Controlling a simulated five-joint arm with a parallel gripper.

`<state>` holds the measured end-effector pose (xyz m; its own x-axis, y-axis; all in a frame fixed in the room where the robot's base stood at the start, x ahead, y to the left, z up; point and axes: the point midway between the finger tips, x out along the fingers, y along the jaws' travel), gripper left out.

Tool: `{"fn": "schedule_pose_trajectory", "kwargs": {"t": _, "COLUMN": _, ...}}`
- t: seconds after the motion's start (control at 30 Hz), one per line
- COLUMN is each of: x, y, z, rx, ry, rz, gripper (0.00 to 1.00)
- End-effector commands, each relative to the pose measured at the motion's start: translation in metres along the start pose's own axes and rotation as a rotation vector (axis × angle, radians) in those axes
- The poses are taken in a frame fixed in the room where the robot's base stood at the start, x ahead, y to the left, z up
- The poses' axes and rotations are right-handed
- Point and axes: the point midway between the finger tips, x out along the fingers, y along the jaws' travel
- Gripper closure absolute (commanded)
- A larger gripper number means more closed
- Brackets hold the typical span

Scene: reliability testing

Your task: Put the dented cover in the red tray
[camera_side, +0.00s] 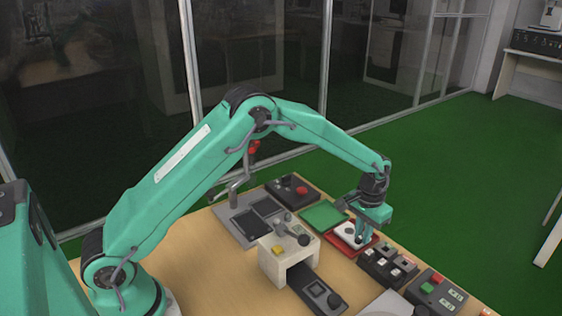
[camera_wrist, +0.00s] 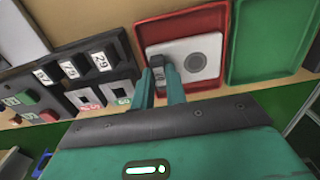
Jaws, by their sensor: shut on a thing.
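The cover (camera_side: 345,230) is a pale, flat, rounded square with a grey round mark, which could be the dent. In the wrist view the cover (camera_wrist: 205,48) lies inside the outline of the red tray (camera_wrist: 182,24). I cannot tell whether it rests on the tray floor or is held just above it. My gripper (camera_side: 361,238) points down over the red tray (camera_side: 372,240) in the side view. In the wrist view my gripper (camera_wrist: 161,80) is shut at the cover's near left edge, with a small dark piece between the fingertips.
A green tray (camera_side: 322,215) stands beside the red one. Numbered switch panels (camera_wrist: 75,72) lie close on the other side. A beige test fixture (camera_side: 288,262) with a lever and a grey plate with dark squares (camera_side: 245,218) occupy the table nearer my base.

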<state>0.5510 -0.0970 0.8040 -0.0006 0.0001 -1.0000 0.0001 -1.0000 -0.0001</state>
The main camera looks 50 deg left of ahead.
Motion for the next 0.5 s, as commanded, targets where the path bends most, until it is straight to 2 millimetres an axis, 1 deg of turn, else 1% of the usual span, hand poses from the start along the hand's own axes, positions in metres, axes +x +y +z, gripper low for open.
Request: {"fn": "schedule_pose_trajectory", "kwargs": {"t": 0.5, "x": 0.0045, "y": 0.0000, "z": 0.0001, "rx": 0.000, "ry": 0.000, "rz": 0.000, "gripper": 1.00}}
